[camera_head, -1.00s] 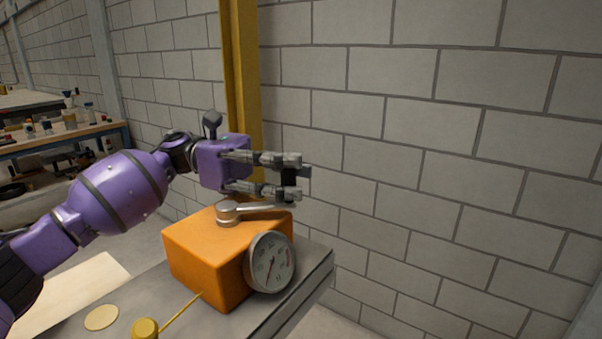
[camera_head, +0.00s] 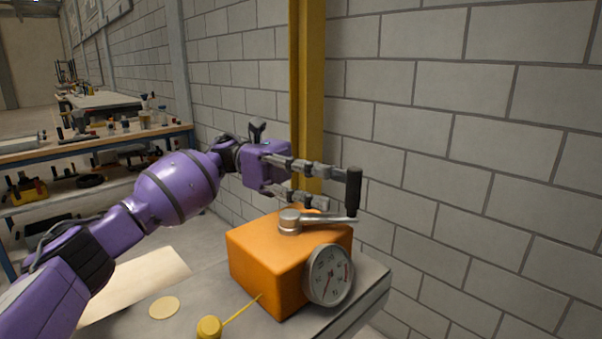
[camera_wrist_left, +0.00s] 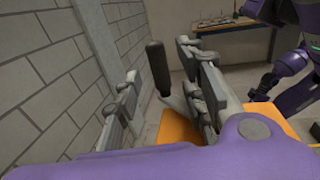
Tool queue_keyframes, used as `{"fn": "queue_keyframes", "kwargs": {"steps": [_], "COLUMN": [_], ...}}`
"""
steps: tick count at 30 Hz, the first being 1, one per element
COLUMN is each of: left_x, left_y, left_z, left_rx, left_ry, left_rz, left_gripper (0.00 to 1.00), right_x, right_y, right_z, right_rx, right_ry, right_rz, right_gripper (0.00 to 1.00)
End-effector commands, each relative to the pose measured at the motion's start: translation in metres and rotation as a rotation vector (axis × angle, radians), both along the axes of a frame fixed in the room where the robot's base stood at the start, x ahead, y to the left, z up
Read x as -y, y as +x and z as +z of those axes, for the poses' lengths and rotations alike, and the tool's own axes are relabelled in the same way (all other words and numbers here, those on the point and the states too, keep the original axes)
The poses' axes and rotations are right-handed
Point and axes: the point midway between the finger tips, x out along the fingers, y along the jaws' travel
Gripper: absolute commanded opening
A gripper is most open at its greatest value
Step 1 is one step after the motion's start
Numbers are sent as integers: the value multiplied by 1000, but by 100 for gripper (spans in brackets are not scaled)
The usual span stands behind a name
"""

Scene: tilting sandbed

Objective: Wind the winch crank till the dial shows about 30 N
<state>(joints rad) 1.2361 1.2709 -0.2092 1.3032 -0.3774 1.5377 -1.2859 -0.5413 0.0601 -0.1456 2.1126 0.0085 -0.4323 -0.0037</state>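The winch is an orange box (camera_head: 265,262) on a grey table. A metal crank arm (camera_head: 322,218) on its top points right to an upright black handle (camera_head: 353,192). A round white dial (camera_head: 331,274) sits on its front right; its thin needle points down and slightly left, and the numbers are too small to read. My left gripper (camera_head: 331,187) is open above the box, its fingertips just left of the handle. In the left wrist view the handle (camera_wrist_left: 157,68) shows in the gap between the spread fingers.
A yellow knob with a thin rod (camera_head: 209,327) and a pale disc (camera_head: 164,308) lie on the grey table (camera_head: 362,300) in front of the winch. A yellow post (camera_head: 311,90) and a block wall stand behind. A cluttered workbench (camera_head: 100,142) is at the far left.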

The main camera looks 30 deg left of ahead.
Motion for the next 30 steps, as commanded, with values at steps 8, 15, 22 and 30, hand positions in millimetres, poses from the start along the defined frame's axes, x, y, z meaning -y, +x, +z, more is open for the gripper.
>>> {"fn": "queue_keyframes", "kwargs": {"steps": [8, 15, 22, 30], "left_x": [-52, -66, -66, -65], "left_y": [6, 7, 7, 6], "left_z": [0, 0, 0, 1], "left_rx": [0, 0, 0, 0], "left_ry": [-1, 1, 1, 1], "left_rz": [3, 0, 0, 0], "left_gripper": [38, 38, 38, 38], "right_x": [0, 0, 0, 0], "right_y": [1, 1, 1, 1], "right_z": [0, 0, 0, 1], "right_rx": [2, 2, 2, 2], "right_ry": [0, 0, 0, 0], "right_rz": [1, 1, 1, 1], "right_gripper": [0, 0, 0, 0]}}
